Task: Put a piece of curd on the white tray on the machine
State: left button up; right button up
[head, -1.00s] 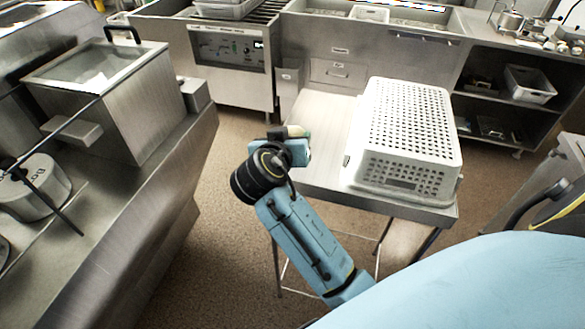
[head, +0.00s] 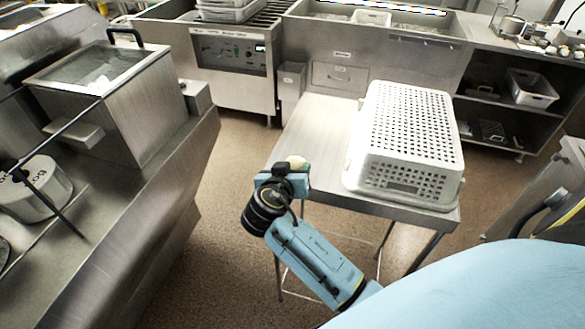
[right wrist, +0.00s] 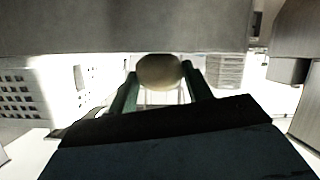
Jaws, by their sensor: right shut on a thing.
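My right gripper (head: 287,170) is shut on a small, pale, rounded piece, which looks like the curd (head: 297,163). It holds the piece beside the left edge of the steel table. In the right wrist view the curd (right wrist: 160,71) sits between the two green fingers. Light trays (head: 230,12) lie stacked on the machine (head: 232,60) at the back, cut by the top edge of the head view. I cannot tell whether one of them is the white tray. My left gripper is not in view.
A white perforated basket (head: 405,145) stands upside down on the steel table (head: 318,140), right of my right gripper. A steel machine with a glass-like lid (head: 95,70) and long counter fills the left. Open floor (head: 235,165) lies between counter and table.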

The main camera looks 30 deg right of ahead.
jog(key=o, duration=1)
jog(key=shift+r, duration=0.1)
jog(key=v, duration=1.2)
jog(key=shift+b, duration=0.3)
